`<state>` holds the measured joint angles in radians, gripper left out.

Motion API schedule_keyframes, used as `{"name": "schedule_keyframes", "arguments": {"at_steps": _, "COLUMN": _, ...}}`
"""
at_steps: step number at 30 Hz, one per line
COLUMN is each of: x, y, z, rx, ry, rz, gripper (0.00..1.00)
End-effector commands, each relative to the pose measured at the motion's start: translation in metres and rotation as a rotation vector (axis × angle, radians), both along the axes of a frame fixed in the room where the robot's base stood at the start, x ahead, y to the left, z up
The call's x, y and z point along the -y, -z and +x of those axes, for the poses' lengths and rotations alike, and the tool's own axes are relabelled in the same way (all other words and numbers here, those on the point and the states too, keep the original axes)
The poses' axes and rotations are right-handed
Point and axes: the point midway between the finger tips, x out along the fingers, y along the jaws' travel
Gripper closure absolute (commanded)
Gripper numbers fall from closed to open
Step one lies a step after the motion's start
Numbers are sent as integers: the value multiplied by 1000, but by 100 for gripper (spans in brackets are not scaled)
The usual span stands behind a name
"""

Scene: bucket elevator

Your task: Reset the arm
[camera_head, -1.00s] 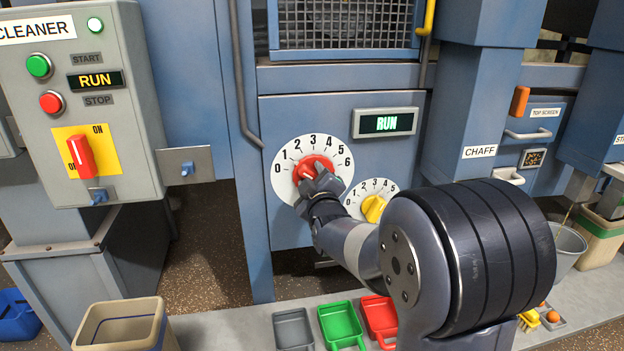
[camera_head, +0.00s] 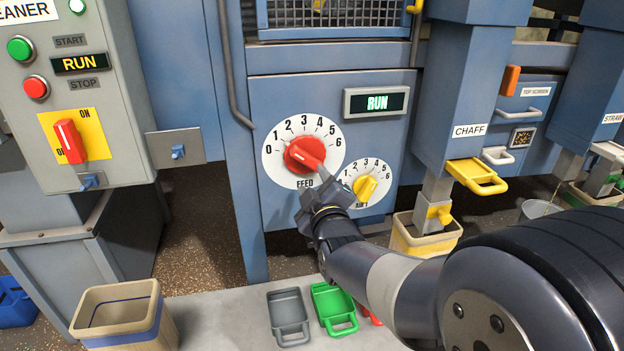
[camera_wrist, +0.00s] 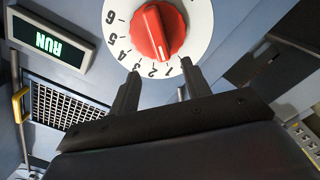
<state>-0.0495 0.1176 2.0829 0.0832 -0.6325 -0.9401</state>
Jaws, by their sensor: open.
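My gripper (camera_head: 322,186) is open and empty, just below the red feed knob (camera_head: 304,154). The knob sits on a white dial (camera_head: 279,137) numbered 0 to 6, with its ridge slanting toward the lower right. In the wrist view, my two fingertips (camera_wrist: 160,68) are apart, near the edge of the dial, and the red knob (camera_wrist: 154,30) lies beyond them with nothing held between them. The lower part of the dial is partly hidden behind my gripper in the head view.
A smaller dial with a yellow knob (camera_head: 365,187) is close on the right. A RUN display (camera_head: 377,102) is above. The cleaner box (camera_head: 110,100) with a red switch (camera_head: 69,141) stands left. Grey (camera_head: 289,316) and green (camera_head: 334,305) scoops lie below, beside a beige bin (camera_head: 118,312).

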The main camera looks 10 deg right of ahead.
Motion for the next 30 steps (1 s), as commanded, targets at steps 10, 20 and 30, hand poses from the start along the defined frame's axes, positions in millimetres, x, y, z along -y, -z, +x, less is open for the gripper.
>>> {"name": "schedule_keyframes", "arguments": {"at_steps": 10, "x": 0, "y": 0, "z": 4, "rx": -1, "ry": 0, "rz": 0, "gripper": 55}}
{"name": "schedule_keyframes", "arguments": {"at_steps": 20, "x": 0, "y": 1, "z": 49, "rx": -1, "ry": 0, "rz": 0, "gripper": 55}}
{"name": "schedule_keyframes", "arguments": {"at_steps": 30, "x": 0, "y": 1, "z": 98, "rx": -1, "ry": 0, "rz": 0, "gripper": 55}}
